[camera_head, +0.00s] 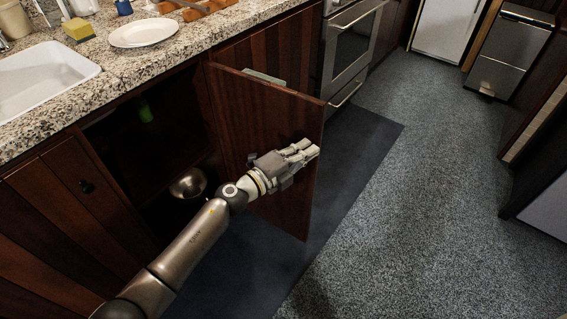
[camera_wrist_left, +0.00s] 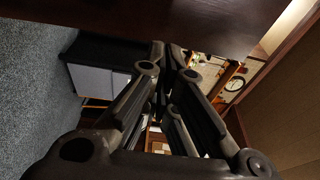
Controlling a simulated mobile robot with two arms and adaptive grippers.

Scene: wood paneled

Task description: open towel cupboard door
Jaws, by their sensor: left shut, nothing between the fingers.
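The cupboard door (camera_head: 240,115) is dark wood and stands swung wide open, out from the counter front, in the head view. Behind it the cupboard interior (camera_head: 150,140) is dark and exposed. My left gripper (camera_head: 308,150) is shut and empty, in front of the door's inner face near its free edge. I cannot tell whether it touches the door. In the left wrist view the shut fingers (camera_wrist_left: 170,50) point ahead, with a dark wood panel (camera_wrist_left: 200,22) across the top. My right gripper is not in view.
A metal bowl (camera_head: 188,183) sits inside the cupboard. The granite counter (camera_head: 120,68) holds a white plate (camera_head: 143,33) and a sink (camera_head: 40,80). An oven (camera_head: 350,45) stands beyond the door. A dark mat (camera_head: 350,150) and open carpet (camera_head: 430,200) lie to the right.

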